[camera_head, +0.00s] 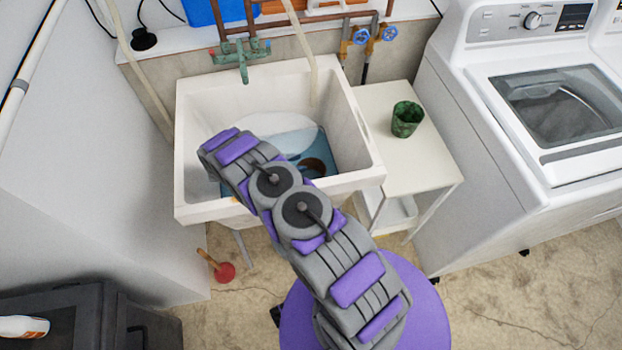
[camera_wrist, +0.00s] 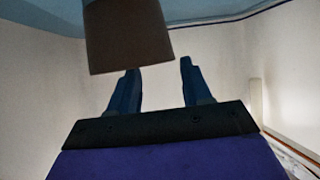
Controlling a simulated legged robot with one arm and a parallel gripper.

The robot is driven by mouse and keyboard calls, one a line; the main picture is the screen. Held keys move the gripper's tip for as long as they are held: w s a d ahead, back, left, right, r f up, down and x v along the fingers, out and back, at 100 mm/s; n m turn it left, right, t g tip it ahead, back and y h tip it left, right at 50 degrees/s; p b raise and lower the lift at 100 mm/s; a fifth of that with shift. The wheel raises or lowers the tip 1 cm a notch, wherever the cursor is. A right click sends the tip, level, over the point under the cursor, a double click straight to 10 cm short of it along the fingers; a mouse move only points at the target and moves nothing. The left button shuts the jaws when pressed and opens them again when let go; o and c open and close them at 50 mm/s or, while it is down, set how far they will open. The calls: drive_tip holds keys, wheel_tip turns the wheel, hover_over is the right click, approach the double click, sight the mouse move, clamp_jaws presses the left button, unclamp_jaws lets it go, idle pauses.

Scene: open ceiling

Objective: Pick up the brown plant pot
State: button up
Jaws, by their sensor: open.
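The brown plant pot (camera_wrist: 127,35) shows at the top of the wrist view, with its upper part cut off by the picture edge. In the head view a dark brown round thing (camera_head: 313,168), likely the same pot, sits in the sink's blue water area, partly behind my arm. My gripper (camera_wrist: 159,66) is open, with two dark blue fingers apart and nothing held. The pot lies beyond the fingertips and off to the left, overlapping the left fingertip in the picture. I cannot tell whether they touch. In the head view my gripper is hidden behind my arm.
The white sink (camera_head: 362,130) has raised walls around my gripper. A green faucet (camera_head: 240,55) hangs over its back edge. A green cup (camera_head: 406,119) stands on a small white table (camera_head: 432,160) at right, beside a washing machine (camera_head: 520,110). A red plunger (camera_head: 224,272) is on the floor.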

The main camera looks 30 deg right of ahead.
sight(313, 161)
drive_tip(key=x, duration=0.1)
drive_tip(key=b+x, duration=0.1)
drive_tip(key=x, duration=0.2)
drive_tip(key=shift+w+d+f+b, duration=0.15)
drive_tip(key=shift+w+f+b, duration=0.15)
drive_tip(key=shift+d+f, duration=0.15)
drive_tip(key=shift+d, duration=0.3)
drive_tip(key=shift+c, duration=0.4)
drive_tip(key=shift+a, duration=0.15)
clamp_jaws()
